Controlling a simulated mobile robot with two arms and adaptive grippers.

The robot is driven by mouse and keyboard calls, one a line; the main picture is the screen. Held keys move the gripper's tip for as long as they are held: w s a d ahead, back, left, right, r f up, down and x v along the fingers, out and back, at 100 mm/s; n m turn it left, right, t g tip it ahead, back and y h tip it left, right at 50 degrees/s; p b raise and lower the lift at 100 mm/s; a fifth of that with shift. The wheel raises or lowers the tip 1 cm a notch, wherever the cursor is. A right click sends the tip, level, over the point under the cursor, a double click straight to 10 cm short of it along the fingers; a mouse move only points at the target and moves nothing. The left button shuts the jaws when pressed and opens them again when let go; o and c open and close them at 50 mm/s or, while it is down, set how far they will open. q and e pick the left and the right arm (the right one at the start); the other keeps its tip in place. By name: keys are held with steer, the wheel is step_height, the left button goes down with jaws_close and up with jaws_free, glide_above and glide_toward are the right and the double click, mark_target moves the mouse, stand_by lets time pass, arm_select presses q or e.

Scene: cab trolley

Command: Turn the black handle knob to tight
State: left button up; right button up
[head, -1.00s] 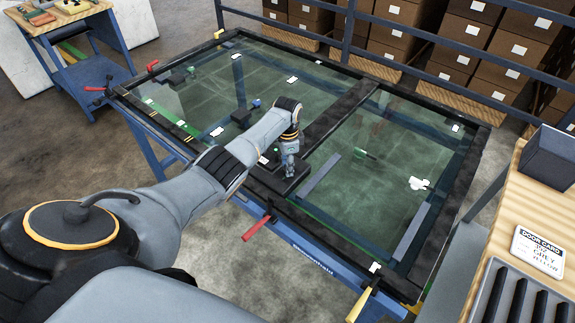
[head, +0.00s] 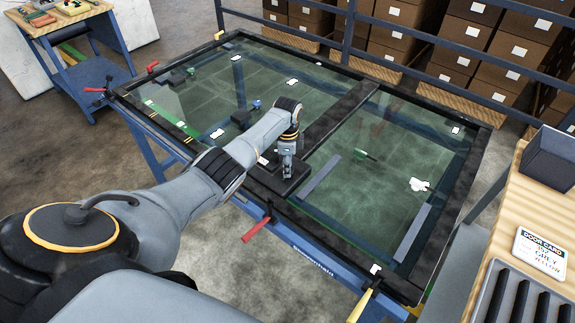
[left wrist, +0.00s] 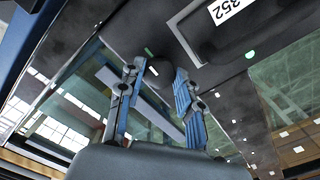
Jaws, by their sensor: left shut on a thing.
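My left gripper (head: 287,172) points down at a black plate (head: 299,183) on the near black rail of the glazed door frame. In the left wrist view, my left gripper's fingers (left wrist: 160,71) stand on either side of the black knob (left wrist: 158,75) and are shut on it. A small white mark and a green mark show on the dark surface near the fingertips. The gripper hides the knob in the head view, and I cannot read its turn position against any tight mark. My right gripper is not in view.
The door frame (head: 452,225) lies on a blue trolley with a red handle (head: 256,229) and a yellow handle (head: 359,306) at its near edge. A wooden bench with a door card (head: 540,252) stands at right. Boxes stand behind a blue rail.

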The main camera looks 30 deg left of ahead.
arm_select(q)
steer(key=shift+f, duration=0.1)
steer(key=o, duration=1.2)
steer(key=shift+c, duration=0.2)
steer(key=shift+r, duration=0.2)
step_height(320, 180, up, 12)
steer(key=shift+f, duration=0.15)
